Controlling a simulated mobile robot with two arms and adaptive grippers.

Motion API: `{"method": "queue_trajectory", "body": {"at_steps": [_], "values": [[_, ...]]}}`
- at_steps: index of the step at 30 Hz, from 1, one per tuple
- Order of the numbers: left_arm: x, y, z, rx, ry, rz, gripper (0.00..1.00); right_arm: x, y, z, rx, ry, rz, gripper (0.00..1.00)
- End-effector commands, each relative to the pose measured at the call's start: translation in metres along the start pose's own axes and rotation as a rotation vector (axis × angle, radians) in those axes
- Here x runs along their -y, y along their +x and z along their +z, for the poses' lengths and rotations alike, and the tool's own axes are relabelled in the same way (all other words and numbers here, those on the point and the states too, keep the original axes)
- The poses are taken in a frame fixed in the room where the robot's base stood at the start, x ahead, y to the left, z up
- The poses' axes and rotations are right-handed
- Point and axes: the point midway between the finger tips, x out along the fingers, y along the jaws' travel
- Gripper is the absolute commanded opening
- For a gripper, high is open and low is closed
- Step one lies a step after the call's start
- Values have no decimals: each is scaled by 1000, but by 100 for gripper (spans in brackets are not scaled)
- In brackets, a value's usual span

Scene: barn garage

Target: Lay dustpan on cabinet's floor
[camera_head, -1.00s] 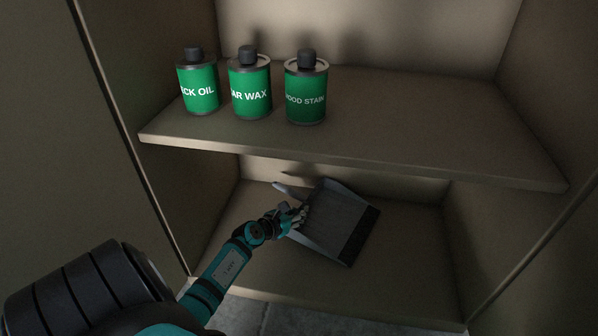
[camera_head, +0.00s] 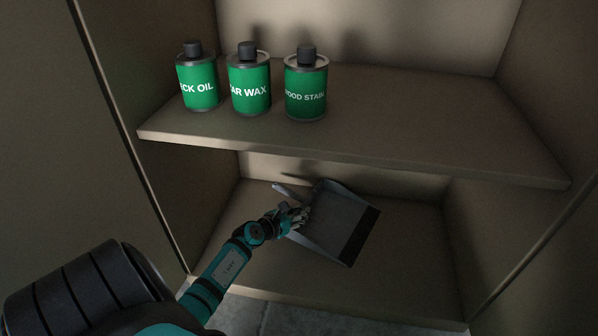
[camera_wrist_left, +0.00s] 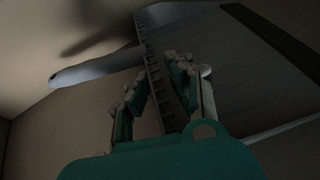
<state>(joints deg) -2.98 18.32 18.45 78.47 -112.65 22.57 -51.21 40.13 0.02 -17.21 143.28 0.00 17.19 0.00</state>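A grey dustpan (camera_head: 335,221) with a dark front lip is in the cabinet's lower compartment, over its floor (camera_head: 395,285). Its pale handle (camera_head: 287,190) points to the back left. My left gripper (camera_head: 298,215) is at the dustpan's rear left edge. In the left wrist view, the fingers (camera_wrist_left: 157,78) are close together on either side of the ribbed rear edge of the pan, seemingly shut on it. The handle (camera_wrist_left: 97,68) extends to the left there. I cannot tell whether the pan touches the floor everywhere. My right gripper is not in view.
A shelf (camera_head: 400,125) lies above the dustpan. Three green cans stand on its left: one with a partly hidden label (camera_head: 197,88), car wax (camera_head: 249,88) and wood stain (camera_head: 305,90). Cabinet side walls bound both sides. The lower floor is bare to the right.

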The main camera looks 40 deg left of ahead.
Motion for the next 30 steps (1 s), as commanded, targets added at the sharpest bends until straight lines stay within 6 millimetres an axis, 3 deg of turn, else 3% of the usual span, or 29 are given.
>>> {"method": "queue_trajectory", "body": {"at_steps": [3, 14, 24, 30], "values": [[0, 0, 0, 0, 1, 0, 33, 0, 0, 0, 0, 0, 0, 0], [0, -10, -3, -4, 3, 0, 33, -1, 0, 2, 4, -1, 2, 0], [0, -78, -2, -4, 2, 0, 33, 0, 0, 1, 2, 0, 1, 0], [0, -109, -1, -2, 1, 1, 33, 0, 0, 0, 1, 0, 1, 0]]}}
